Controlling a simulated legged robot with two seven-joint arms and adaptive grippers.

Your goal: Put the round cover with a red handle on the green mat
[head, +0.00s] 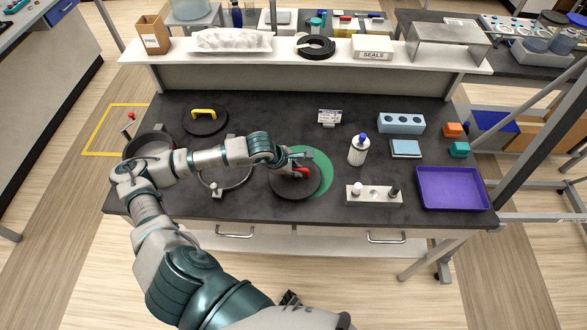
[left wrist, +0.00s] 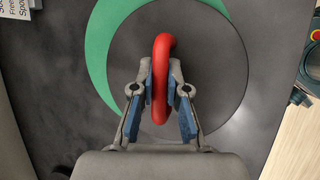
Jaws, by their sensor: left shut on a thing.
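The round dark cover (head: 290,188) with a red handle (head: 302,172) is at the middle of the bench. The green mat (head: 323,172) shows as a crescent past its right and far side. The cover overlaps much of the mat but is off-centre toward the left front. I cannot tell whether it rests there or hangs just above. My left gripper (head: 291,166) is shut on the red handle. In the left wrist view the red handle (left wrist: 161,80) stands between the fingers, with the cover (left wrist: 215,65) below and the mat (left wrist: 99,48) showing at left. My right gripper is not seen.
Another round cover with a yellow handle (head: 205,120) lies at the back left. A ring (head: 226,178) lies partly under my arm. A white bottle (head: 357,151), a white holder (head: 374,195) and a purple tray (head: 452,188) stand to the right. A small sign (head: 329,116) stands behind.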

